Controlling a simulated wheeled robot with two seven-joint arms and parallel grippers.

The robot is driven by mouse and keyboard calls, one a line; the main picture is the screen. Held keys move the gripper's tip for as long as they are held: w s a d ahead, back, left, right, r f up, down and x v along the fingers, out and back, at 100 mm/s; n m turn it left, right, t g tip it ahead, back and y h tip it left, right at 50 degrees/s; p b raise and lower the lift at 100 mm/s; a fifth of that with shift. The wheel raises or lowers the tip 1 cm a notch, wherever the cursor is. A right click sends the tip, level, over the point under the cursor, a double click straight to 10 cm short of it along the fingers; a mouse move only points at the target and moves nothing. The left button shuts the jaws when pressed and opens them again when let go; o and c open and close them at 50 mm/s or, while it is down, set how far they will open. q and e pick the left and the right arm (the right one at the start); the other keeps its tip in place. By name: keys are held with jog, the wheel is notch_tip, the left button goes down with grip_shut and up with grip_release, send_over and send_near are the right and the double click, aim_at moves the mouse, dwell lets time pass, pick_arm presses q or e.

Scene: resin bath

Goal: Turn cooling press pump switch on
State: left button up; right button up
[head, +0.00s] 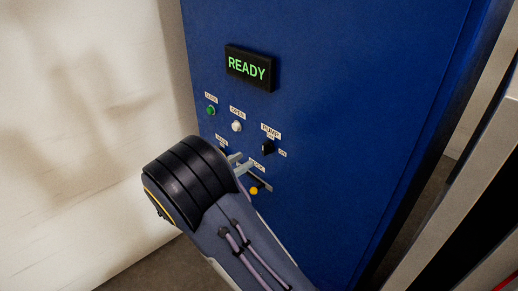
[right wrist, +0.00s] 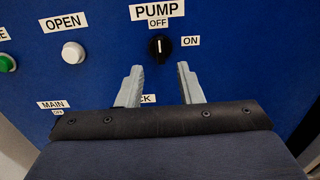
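The pump switch (head: 268,148) is a black rotary knob on the blue cabinet front, under a PUMP label. In the right wrist view the knob (right wrist: 160,48) has OFF above it and ON to its right. Its white mark looks upright, towards OFF. My right gripper (head: 241,163) is in front of the panel, lower left of the knob in the head view. In the right wrist view its two grey fingers (right wrist: 160,68) are apart with nothing between them, just below the knob and not visibly touching it. My left gripper is out of view.
A READY display (head: 249,67) sits above the controls. A green button (head: 211,111) and a white OPEN button (head: 237,126) are left of the knob. A yellow part (head: 253,191) is below. My right arm hides some lower controls. A pale wall stands left.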

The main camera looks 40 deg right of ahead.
aim_at(263, 150)
jog(key=d, duration=0.2)
jog(key=d+p, duration=0.1)
jog(key=d, duration=0.4)
jog(key=shift+w+d, duration=0.25)
jog(key=shift+w, duration=0.1)
grip_shut()
